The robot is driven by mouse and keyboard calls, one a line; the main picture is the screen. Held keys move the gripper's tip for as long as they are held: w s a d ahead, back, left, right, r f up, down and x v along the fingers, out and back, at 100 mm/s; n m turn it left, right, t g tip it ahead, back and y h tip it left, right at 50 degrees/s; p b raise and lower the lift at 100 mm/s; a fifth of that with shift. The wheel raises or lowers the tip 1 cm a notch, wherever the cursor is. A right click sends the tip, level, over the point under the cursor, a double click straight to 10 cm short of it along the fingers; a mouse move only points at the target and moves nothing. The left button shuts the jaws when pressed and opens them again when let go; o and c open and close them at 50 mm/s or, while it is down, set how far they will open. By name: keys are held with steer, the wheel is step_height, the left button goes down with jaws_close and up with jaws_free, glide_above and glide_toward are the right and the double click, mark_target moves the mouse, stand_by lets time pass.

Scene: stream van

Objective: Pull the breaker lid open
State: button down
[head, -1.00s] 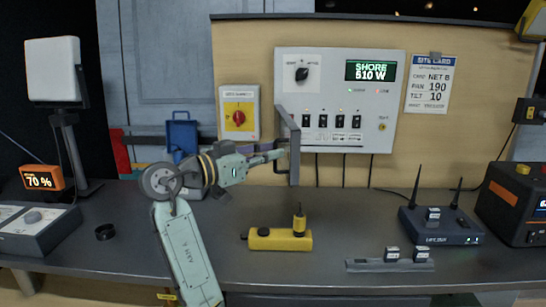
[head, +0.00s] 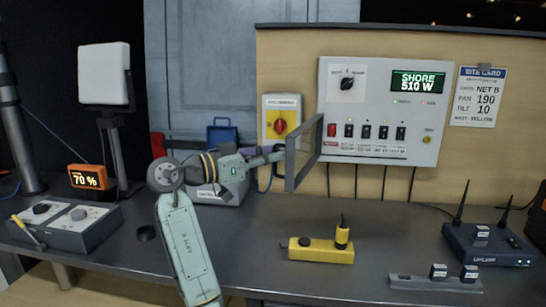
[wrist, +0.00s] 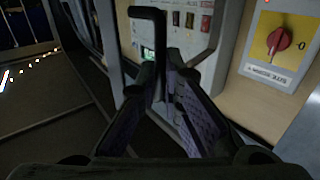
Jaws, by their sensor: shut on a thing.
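The breaker lid (head: 306,150), a dark framed panel, stands swung out from the left side of the row of breaker switches (head: 374,132) in the head view. The switches are uncovered. My gripper (head: 279,153) reaches the lid's free edge from the left. In the wrist view, a black bar handle (wrist: 148,13) runs down between the fingers of my gripper (wrist: 163,85), which are shut on it. The exact contact is dark and partly hidden by the fingers.
The white power panel (head: 420,150) is on the wall. A blue-handled case (head: 222,135) stands behind my arm. A router (head: 490,243) is at right.

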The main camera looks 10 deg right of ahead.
steer(key=shift+w+d, duration=0.1)
steer(key=shift+d, duration=0.2)
steer(key=c, duration=1.9)
jaws_free()
steer(key=shift+w+d+f, duration=0.1)
steer(key=shift+d+f, duration=0.05)
steer(key=shift+d, duration=0.1)
steer(key=shift+c, duration=0.2)
steer(key=shift+o, duration=1.1)
steer(key=shift+a, duration=0.25)
steer(key=shift+a, duration=0.1)
steer(key=v, duration=1.2)
